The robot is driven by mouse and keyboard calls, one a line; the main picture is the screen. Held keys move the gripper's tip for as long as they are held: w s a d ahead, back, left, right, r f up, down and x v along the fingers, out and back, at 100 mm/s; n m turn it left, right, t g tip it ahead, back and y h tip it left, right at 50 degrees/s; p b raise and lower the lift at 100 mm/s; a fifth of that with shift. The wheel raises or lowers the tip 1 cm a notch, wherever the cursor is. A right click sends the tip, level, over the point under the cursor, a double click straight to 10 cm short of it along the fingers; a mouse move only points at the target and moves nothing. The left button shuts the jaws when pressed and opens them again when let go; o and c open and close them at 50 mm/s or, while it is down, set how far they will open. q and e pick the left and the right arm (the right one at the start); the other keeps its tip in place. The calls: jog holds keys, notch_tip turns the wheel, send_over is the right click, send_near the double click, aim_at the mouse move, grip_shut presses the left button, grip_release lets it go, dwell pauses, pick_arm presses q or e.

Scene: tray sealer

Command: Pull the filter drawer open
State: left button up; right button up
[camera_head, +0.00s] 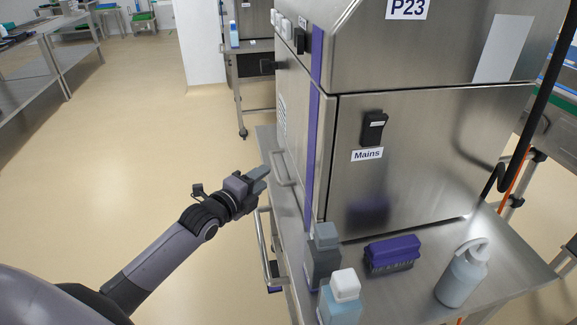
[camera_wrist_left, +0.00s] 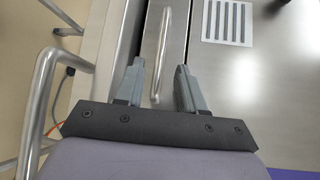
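The drawer front is a narrow steel panel (camera_wrist_left: 178,35) low on the machine's left side, next to the slotted vent (camera_wrist_left: 227,22). Its bar handle (camera_wrist_left: 158,60) shows in the left wrist view and also in the head view (camera_head: 284,170). The drawer looks closed, with its front about level with the side. My left gripper (camera_head: 262,175) is open at the handle. In the left wrist view its fingers (camera_wrist_left: 160,70) stand on either side of the bar, with visible gaps. How deep the bar lies between them is unclear. My right gripper is not in view.
A bent tube rail (camera_head: 262,240) runs along the cart's left edge, close to my left forearm. The floor to the left is clear.

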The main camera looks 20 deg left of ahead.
aim_at(274, 166)
pick_arm(q)
jog(key=w, duration=0.2)
jog(key=w+b, duration=0.1)
jog(key=w, duration=0.2)
jog(key=shift+w+d+f, duration=0.4)
jog(key=shift+w+b, duration=0.3)
jog(key=shift+w, duration=0.2)
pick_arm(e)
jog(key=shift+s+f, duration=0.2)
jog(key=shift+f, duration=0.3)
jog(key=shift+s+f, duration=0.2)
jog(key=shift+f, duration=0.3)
pick_arm(q)
grip_shut()
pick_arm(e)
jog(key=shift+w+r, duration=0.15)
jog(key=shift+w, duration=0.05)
